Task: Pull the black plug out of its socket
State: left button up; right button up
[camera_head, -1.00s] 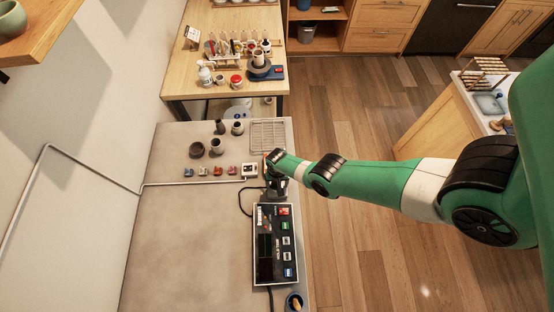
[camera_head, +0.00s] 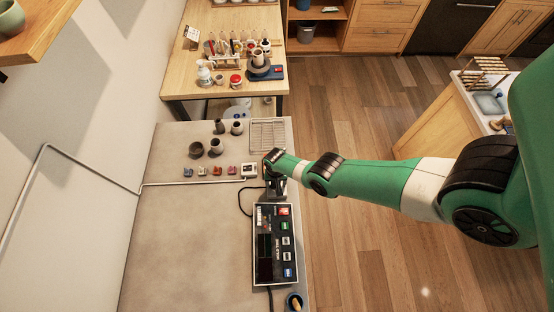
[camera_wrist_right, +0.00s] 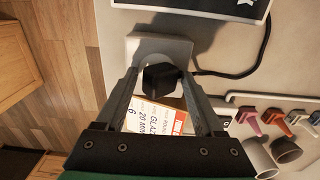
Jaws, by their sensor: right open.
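The black plug (camera_wrist_right: 168,82) shows in the right wrist view as a dark block in front of the pale socket (camera_wrist_right: 140,47). I cannot tell how deep it sits in it. Its black cable (camera_wrist_right: 240,74) runs off to the right and up. My right gripper (camera_head: 275,187) is at the right edge of the grey table, its fingers on either side of the plug, open with a gap showing at least on the left. In the head view the gripper hides the plug and socket. My left gripper is not in view.
A black control box (camera_head: 276,245) with coloured buttons lies just in front of the gripper. A printed card (camera_wrist_right: 158,118) is below the plug in the wrist view. Small coloured pieces (camera_head: 217,171) and dark pots (camera_head: 197,149) stand to the left. The table's left part is bare.

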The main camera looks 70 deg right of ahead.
jog(key=shift+f, duration=0.1)
jog(key=shift+a, duration=0.1)
grip_shut()
jog(key=shift+r+p, duration=0.35)
jog(key=shift+p, duration=0.05)
jog(key=shift+r+p, duration=2.65)
jog(key=shift+r, duration=0.1)
